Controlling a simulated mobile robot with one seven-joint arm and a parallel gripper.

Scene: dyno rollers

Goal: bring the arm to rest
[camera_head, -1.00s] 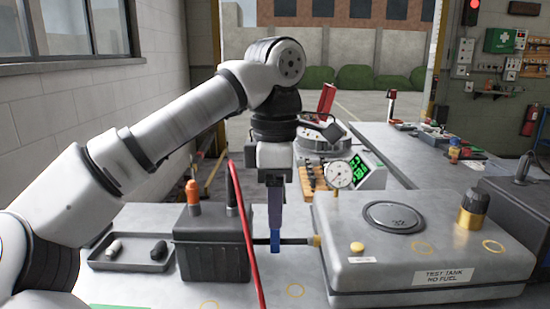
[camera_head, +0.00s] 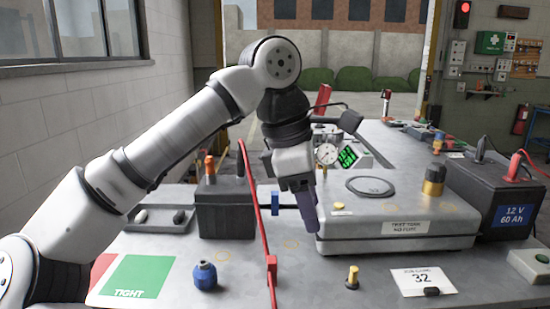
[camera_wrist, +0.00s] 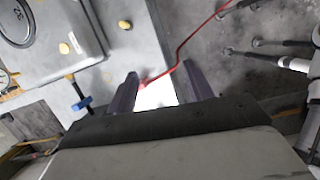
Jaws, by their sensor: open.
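My gripper (camera_head: 308,212) hangs tilted from my raised arm, in front of the left side of the grey test tank (camera_head: 405,240). In the wrist view its two purple fingers (camera_wrist: 160,90) stand apart with nothing held between them. Past the fingers, a red hose (camera_wrist: 183,45) and a pale patch of the table show. A blue valve handle (camera_head: 275,203) sits left of the tank, apart from my gripper; it also shows in the wrist view (camera_wrist: 82,104).
A black box (camera_head: 225,213), the red hose (camera_head: 262,220), a blue fitting (camera_head: 205,275), a green TIGHT pad (camera_head: 138,277), a yellow-topped plug (camera_head: 352,277) and a 32 card (camera_head: 425,281) are on the table. A 12 V battery (camera_head: 495,200) stands at right.

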